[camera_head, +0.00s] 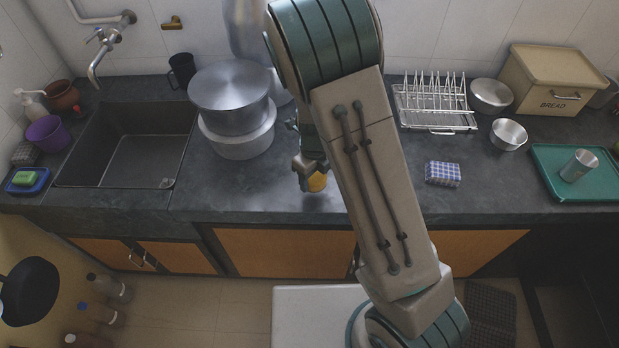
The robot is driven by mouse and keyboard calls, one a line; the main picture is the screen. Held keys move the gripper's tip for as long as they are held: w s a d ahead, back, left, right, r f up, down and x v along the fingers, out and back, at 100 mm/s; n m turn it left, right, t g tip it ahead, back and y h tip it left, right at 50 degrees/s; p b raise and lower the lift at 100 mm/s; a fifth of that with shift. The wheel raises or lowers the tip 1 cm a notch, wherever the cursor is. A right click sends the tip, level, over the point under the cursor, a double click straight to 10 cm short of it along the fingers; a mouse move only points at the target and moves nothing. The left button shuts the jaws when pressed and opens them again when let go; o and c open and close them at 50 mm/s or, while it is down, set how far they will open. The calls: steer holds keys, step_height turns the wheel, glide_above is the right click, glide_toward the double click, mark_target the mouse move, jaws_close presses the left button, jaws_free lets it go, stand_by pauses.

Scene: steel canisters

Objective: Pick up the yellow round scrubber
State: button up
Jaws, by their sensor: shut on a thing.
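The yellow round scrubber (317,182) is at the front part of the dark counter, left of my arm. Only part of it shows below my gripper. My gripper (309,174) is shut on it, pointing down close to the counter. The upper part of the gripper is partly covered by my arm. I cannot tell whether the scrubber touches the counter or is slightly above it.
Stacked steel pots (232,100) stand left of my gripper, beside the sink (130,150). A blue checked cloth (442,174) lies to the right. A dish rack (434,106) and a green tray (560,185) are farther right. The counter just left of the gripper is clear.

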steer(key=s+d+r, duration=0.4)
steer(key=s+r, duration=0.1)
steer(key=s, duration=0.3)
steer(key=shift+s+d+r, duration=0.2)
steer(key=shift+s+r, duration=0.1)
steer(key=shift+r, duration=0.1)
steer(key=shift+o, duration=0.4)
